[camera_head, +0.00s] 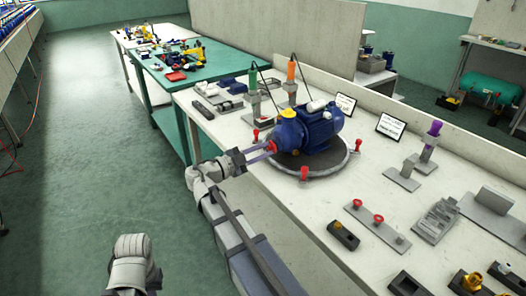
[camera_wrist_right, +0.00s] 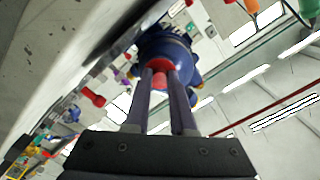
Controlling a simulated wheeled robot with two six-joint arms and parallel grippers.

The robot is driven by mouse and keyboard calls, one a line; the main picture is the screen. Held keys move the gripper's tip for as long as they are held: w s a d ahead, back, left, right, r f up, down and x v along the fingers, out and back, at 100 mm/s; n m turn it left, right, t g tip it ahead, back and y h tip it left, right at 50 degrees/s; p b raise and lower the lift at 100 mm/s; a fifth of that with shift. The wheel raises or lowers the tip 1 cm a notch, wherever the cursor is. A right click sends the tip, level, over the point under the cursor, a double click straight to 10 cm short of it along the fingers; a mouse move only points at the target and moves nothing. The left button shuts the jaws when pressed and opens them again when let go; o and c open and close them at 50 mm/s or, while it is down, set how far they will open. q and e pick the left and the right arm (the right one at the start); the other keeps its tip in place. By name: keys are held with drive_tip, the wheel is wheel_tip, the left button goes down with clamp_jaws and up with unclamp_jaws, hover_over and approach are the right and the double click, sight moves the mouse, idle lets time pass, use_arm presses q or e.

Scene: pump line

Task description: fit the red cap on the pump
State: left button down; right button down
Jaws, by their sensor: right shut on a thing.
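The blue pump (camera_head: 318,130) sits on a round dark plate (camera_head: 335,166) on the white bench. It also shows in the right wrist view (camera_wrist_right: 168,48). My right gripper (camera_head: 270,147) reaches in from the front left to the end of the pump. Its two long fingers are shut on the red cap (camera_wrist_right: 159,80), directly in front of the pump's red round port (camera_wrist_right: 158,65). The cap is at or very close to the port; I cannot tell whether it is seated.
Red clamps (camera_head: 304,174) stand around the plate. A grey strip (camera_head: 385,228) with red knobs lies to the right, near a purple-topped post (camera_head: 432,138). Green and orange-handled tools (camera_head: 291,70) stand behind the pump. Two small signs (camera_head: 390,127) stand at the back.

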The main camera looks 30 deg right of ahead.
drive_tip(key=shift+d, duration=0.4)
idle(0.3)
drive_tip(key=c, duration=0.7)
unclamp_jaws()
drive_tip(key=shift+s+a, duration=0.2)
drive_tip(key=shift+a, duration=2.8)
drive_tip(key=a, duration=0.7)
drive_tip(key=shift+s+a, duration=0.3)
drive_tip(key=shift+a, duration=0.1)
drive_tip(key=shift+f, duration=0.1)
